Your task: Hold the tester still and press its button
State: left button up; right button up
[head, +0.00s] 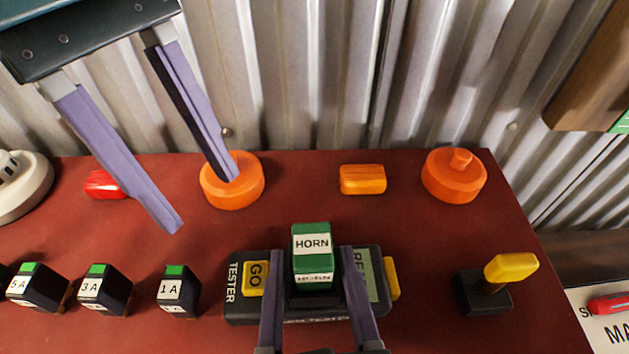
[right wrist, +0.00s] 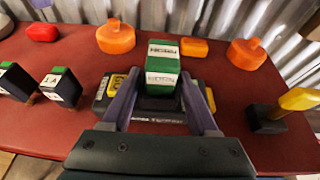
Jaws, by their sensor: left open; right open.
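The tester (head: 236,305) is a dark box lying on the red surface, with a yellow GO button (head: 255,278) on its left part and a partly hidden greenish panel on its right. A green HORN block (head: 312,233) stands upright in its middle; it also shows in the right wrist view (right wrist: 161,65). My right gripper (head: 310,251) is open, its fingers over the tester on either side of the HORN block. Whether they touch it I cannot tell. My left gripper (head: 204,203) is open and empty, up and left of the tester, its fingers apart in front of an orange knob.
Small black blocks with green tops, such as 1 A (head: 178,290), stand left of the tester. A black switch with a yellow lever (head: 511,267) stands right. Orange round pieces (head: 454,177), an orange block (head: 362,180) and a red block (head: 103,185) lie behind, before corrugated metal (head: 300,70).

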jog(key=shift+w+f, duration=0.2)
jog(key=shift+w, duration=0.25)
jog(key=shift+c, duration=0.2)
grip_shut()
pick_arm(q)
jog(key=shift+c, duration=0.2)
grip_shut()
dwell(1.4)
